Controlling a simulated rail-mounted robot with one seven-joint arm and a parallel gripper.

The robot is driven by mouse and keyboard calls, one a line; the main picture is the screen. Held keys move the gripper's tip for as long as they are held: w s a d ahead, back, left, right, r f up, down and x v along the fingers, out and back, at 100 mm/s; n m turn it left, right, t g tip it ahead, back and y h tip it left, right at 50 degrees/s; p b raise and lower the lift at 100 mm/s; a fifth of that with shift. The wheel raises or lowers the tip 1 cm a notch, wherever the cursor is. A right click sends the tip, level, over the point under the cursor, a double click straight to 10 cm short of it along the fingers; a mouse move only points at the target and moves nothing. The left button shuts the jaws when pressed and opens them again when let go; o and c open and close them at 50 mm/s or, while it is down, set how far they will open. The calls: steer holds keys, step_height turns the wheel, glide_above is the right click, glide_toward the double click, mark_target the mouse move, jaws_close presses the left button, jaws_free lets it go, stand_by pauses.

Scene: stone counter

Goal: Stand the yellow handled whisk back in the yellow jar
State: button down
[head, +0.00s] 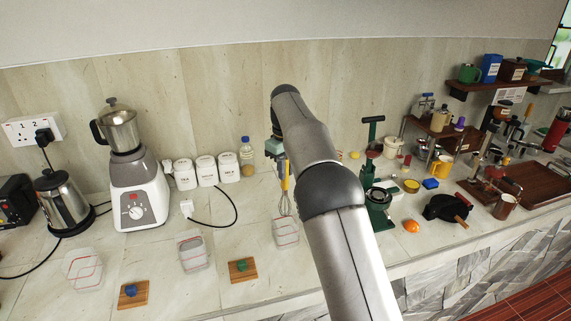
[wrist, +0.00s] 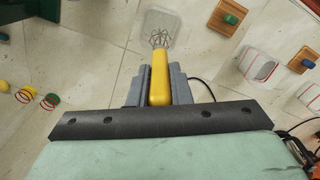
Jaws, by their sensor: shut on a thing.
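My gripper (head: 277,152) is shut on the yellow handled whisk (head: 286,182), which hangs wires down above the counter. The wrist view shows the yellow handle (wrist: 159,78) between the grey fingers of my gripper (wrist: 159,90). The whisk's wire end lies over or in front of a clear container (head: 287,238); I cannot tell whether it is inside. That container also shows in the wrist view (wrist: 176,40). A yellow cup-like vessel (head: 443,166) stands far right near the shelf; I cannot tell whether it is the yellow jar.
Two more clear containers (head: 192,252) (head: 84,270) and wooden blocks with knobs (head: 243,271) (head: 133,295) stand at front left. A blender (head: 138,190) and white canisters (head: 206,171) are behind. A green press (head: 378,206), an orange fruit (head: 411,226) and a black pan (head: 446,207) stand to the right.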

mark_target(285, 193)
steer(key=shift+f+b, duration=2.3)
steer(key=shift+f, duration=2.3)
steer(key=c, duration=1.3)
jaws_free()
steer(key=shift+o, duration=0.2)
step_height(285, 193, up, 16)
steer(key=p, duration=0.4)
steer(key=shift+r, duration=0.15)
steer(key=shift+r+p, duration=0.45)
steer(key=shift+r, duration=0.15)
